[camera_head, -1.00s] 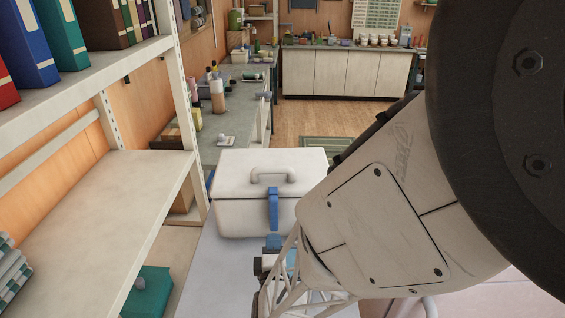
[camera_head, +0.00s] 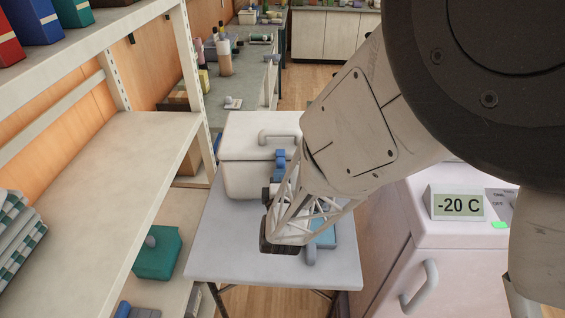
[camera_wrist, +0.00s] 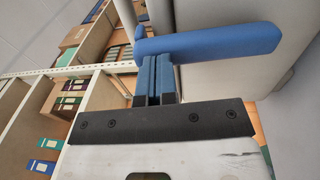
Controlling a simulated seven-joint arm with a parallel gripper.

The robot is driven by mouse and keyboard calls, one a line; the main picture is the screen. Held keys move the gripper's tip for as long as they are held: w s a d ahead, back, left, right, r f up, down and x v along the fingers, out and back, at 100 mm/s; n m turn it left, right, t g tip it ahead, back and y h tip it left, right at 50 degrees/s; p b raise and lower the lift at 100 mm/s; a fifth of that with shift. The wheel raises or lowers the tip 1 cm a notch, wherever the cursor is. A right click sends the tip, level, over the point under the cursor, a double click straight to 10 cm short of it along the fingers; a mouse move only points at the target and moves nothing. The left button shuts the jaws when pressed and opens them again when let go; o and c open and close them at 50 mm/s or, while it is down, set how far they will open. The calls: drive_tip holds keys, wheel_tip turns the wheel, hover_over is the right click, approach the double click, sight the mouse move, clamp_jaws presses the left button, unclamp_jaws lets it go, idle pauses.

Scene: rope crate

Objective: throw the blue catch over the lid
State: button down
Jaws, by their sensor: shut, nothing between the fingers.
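The blue catch (camera_wrist: 215,40) is a long blue bar in the wrist view, beside the pale crate wall. In the head view blue shows at the crate's front (camera_head: 281,156), partly behind my arm; I cannot tell catch from fingertips there. My gripper (camera_wrist: 154,62) is shut and empty, its blue-padded fingertips right at the bar, near its left end in the wrist view. I cannot tell whether they touch it.
The table (camera_head: 235,245) is bare at its front left. A light-blue object (camera_head: 325,236) lies on it, partly behind my arm. A shelf rack (camera_head: 100,190) stands at the left, a white freezer (camera_head: 425,240) at the right. A teal box (camera_head: 157,252) sits low on the left.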

drive_tip(key=shift+w+a+r, duration=0.1)
drive_tip(key=shift+w+r, duration=0.05)
drive_tip(key=shift+w, duration=0.5)
drive_tip(key=shift+w+r, duration=0.15)
drive_tip(key=shift+w, duration=0.45)
drive_tip(key=shift+s, duration=0.1)
drive_tip(key=s+d, duration=0.1)
drive_tip(key=s, duration=1.2)
drive_tip(key=shift+s, duration=0.4)
drive_tip(key=shift+w, duration=0.1)
